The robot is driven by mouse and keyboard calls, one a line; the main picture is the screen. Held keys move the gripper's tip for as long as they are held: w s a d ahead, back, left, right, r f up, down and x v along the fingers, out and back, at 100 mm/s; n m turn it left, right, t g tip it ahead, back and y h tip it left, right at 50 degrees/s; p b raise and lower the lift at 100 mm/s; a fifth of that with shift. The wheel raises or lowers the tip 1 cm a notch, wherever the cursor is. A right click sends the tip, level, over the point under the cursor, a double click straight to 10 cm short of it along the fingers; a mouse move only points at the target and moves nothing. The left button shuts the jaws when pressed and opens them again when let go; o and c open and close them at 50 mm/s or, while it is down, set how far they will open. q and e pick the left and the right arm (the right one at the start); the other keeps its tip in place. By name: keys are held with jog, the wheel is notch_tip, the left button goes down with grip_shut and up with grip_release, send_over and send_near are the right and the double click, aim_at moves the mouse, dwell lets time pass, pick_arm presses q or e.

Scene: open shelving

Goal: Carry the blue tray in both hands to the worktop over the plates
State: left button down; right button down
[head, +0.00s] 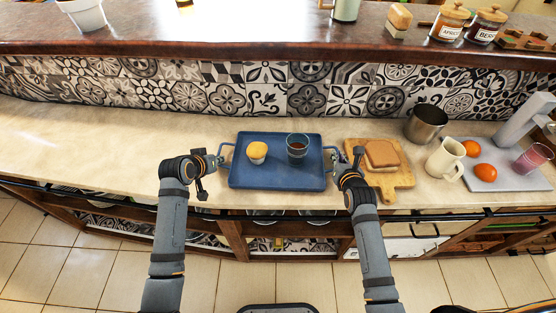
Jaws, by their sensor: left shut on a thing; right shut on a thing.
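The blue tray (277,178) is level over the worktop (110,150), in the middle of the head view. I cannot tell whether it touches the surface. A cup with a yellow-orange top (257,152) and a glass of dark drink (297,148) stand upright on it. My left gripper (217,162) is shut on the tray's left handle. My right gripper (338,161) is shut on its right handle, close to the wooden board. Round dishes, perhaps the plates (268,214), show partly on the shelf below the worktop edge, under the tray.
Right of the tray are a wooden board (404,180) with bread (382,154), a metal pot (426,123), a cream jug (445,160) and a grey board (515,178) with oranges. The worktop left of the tray is clear. A raised wooden shelf (200,46) runs behind.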

pick_arm(q)
jog(key=shift+r, duration=0.1)
pick_arm(e)
jog(key=shift+r, duration=0.1)
